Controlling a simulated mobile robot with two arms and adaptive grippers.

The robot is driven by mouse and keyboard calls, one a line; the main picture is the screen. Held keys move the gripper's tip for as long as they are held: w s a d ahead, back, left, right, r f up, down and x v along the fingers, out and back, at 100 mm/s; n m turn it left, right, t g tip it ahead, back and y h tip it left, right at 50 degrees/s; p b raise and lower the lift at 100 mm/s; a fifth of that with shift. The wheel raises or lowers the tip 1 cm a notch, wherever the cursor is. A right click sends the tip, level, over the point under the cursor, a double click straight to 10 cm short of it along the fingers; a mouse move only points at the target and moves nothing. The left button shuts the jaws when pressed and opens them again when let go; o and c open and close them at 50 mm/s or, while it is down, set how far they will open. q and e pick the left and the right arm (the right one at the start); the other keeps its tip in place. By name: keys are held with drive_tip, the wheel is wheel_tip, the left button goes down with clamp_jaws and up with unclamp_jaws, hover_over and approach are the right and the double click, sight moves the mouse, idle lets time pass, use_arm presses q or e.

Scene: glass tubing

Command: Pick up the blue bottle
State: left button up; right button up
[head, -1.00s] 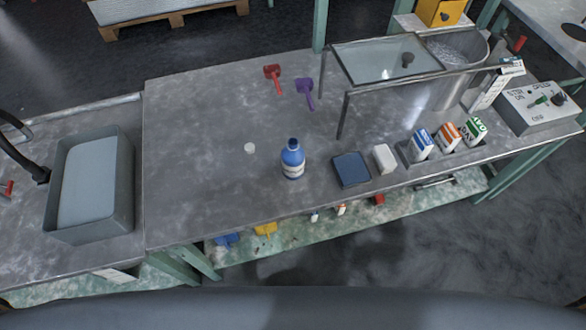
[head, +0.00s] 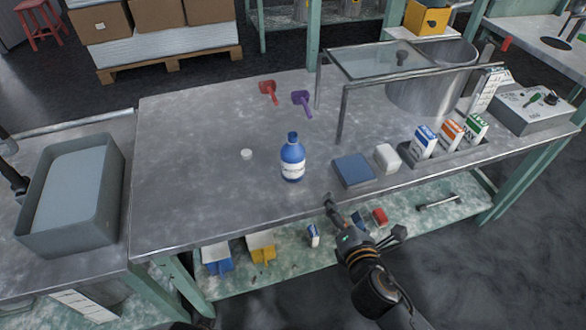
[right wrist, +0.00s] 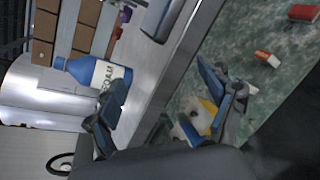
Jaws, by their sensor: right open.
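The blue bottle (head: 293,160) stands upright on the metal table near its front edge, with a white label and a blue cap. It also shows in the right wrist view (right wrist: 88,72), partly behind a finger. My right gripper (head: 366,218) is in front of the table's front edge, to the right of and nearer than the bottle. In the right wrist view its two fingers (right wrist: 172,100) are spread apart, with nothing between them. It does not touch the bottle.
A blue box (head: 352,170) and a white block (head: 387,158) lie right of the bottle. A small white cap (head: 246,154) lies left. Red (head: 268,91) and purple (head: 302,101) scoops lie behind. A metal frame (head: 343,115) stands at the back right. The table's left part is clear.

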sight(297, 167)
drive_tip(key=a+r+n+t+y, duration=0.2)
drive_tip(key=a+r+n+y, duration=0.4)
drive_tip(key=n, duration=0.6)
drive_tip(key=shift+h, duration=0.6)
drive_tip(key=x, duration=0.2)
drive_tip(key=b+x, duration=0.1)
drive_tip(key=x, duration=0.2)
drive_tip(key=a+f+x, duration=0.1)
drive_tip(key=x, duration=0.2)
drive_tip(key=shift+s, duration=0.2)
drive_tip(key=b+x, duration=0.1)
drive_tip(key=x, duration=0.4)
drive_tip(key=shift+f, duration=0.2)
use_arm(q)
drive_tip(key=shift+w+r, duration=0.1)
drive_tip(key=shift+r, duration=0.85)
use_arm(e)
drive_tip(key=c, duration=1.4)
